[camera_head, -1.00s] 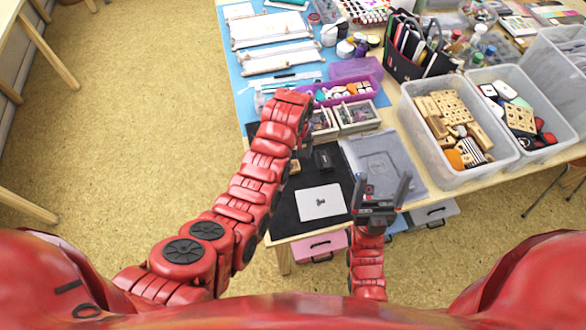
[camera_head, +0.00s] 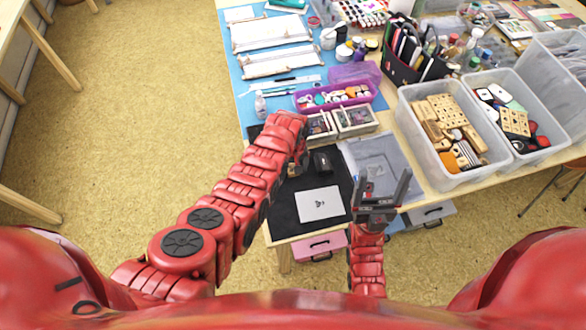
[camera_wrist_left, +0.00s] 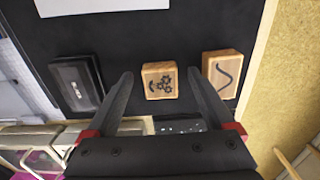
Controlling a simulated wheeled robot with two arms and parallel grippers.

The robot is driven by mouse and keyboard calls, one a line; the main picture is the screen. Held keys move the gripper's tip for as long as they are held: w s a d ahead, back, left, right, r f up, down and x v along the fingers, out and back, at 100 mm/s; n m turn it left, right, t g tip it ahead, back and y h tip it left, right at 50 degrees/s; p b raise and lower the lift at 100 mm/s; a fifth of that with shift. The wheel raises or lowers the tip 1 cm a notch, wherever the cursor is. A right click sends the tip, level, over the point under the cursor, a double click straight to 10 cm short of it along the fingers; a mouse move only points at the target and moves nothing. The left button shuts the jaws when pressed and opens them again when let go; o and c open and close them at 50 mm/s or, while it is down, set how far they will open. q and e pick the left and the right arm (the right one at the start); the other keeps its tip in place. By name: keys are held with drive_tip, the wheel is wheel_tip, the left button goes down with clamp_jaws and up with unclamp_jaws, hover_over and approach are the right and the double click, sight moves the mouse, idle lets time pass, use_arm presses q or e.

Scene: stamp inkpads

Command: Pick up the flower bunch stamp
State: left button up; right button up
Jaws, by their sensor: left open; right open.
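The flower bunch stamp (camera_wrist_left: 160,80) is a small wooden block with a dark flower print on top, lying on the black mat (camera_wrist_left: 135,28). My left gripper (camera_wrist_left: 160,74) is open. Its two fingers appear on either side of the stamp in the left wrist view, with gaps visible; how high they are above the mat is hard to tell. In the head view my left arm largely hides this spot. My right gripper (camera_head: 384,188) is open and empty, with its fingers pointing away, right of the mat.
A wooden stamp with a curved line (camera_wrist_left: 221,72) sits right of the flower stamp, close to the right finger. A black inkpad (camera_wrist_left: 76,82) lies to the left. White paper (camera_head: 320,204) with a dark mark lies on the mat. Boxed stamps (camera_head: 354,119) stand behind.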

use_arm(q)
clamp_jaws()
idle(0.4)
drive_tip(key=shift+r, duration=0.25)
drive_tip(key=shift+r+b, duration=0.5)
drive_tip(key=shift+r, duration=0.1)
drive_tip(key=shift+s+r+b, duration=0.35)
drive_tip(key=shift+r+b, duration=0.3)
drive_tip(key=shift+r, duration=0.1)
drive_tip(key=s+b, duration=0.1)
drive_tip(key=s, duration=0.3)
drive_tip(key=shift+r, duration=0.15)
drive_tip(key=s+p, duration=0.1)
drive_tip(key=s, duration=0.2)
drive_tip(key=s+r+p, duration=0.1)
drive_tip(key=s+p, duration=0.1)
drive_tip(key=s, duration=0.2)
drive_tip(key=s+p, duration=0.2)
drive_tip(key=s, duration=0.1)
drive_tip(key=shift+s+r, duration=0.15)
drive_tip(key=shift+r, duration=0.2)
drive_tip(key=shift+s, duration=0.5)
